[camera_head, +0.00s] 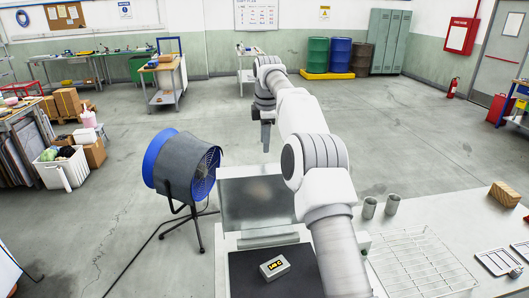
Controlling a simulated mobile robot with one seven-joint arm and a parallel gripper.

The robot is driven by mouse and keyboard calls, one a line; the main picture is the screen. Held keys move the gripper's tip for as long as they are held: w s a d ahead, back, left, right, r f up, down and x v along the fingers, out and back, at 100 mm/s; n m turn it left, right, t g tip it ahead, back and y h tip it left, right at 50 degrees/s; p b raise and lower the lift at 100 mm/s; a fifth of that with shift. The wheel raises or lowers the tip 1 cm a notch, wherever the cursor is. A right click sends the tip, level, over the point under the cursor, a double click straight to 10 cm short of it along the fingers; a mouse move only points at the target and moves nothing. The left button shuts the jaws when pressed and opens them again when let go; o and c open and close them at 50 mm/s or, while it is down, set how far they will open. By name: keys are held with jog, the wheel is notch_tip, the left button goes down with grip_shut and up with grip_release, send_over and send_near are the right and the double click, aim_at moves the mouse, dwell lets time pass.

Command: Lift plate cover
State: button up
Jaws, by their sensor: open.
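A see-through, greyish panel (240,208), which looks like the plate cover, stands raised or tilted at the far side of a dark flat plate (247,279). A small light box with a dark and yellow display (274,267) sits on the plate. My arm reaches over the right side of the panel. My gripper (266,142) points down beyond the panel's top edge and looks apart from it. It is open, but its fingers are small and partly hidden by my arm, and I see nothing between them.
Right of the plate, a white table holds a wire rack (420,265), two grey cups (381,206), a brown block (505,194) and a tray (498,261). A blue drum fan (180,165) stands close on the left. The floor beyond is mostly clear.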

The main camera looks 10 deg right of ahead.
jog(key=shift+s+r, duration=0.15)
jog(key=shift+r, duration=0.5)
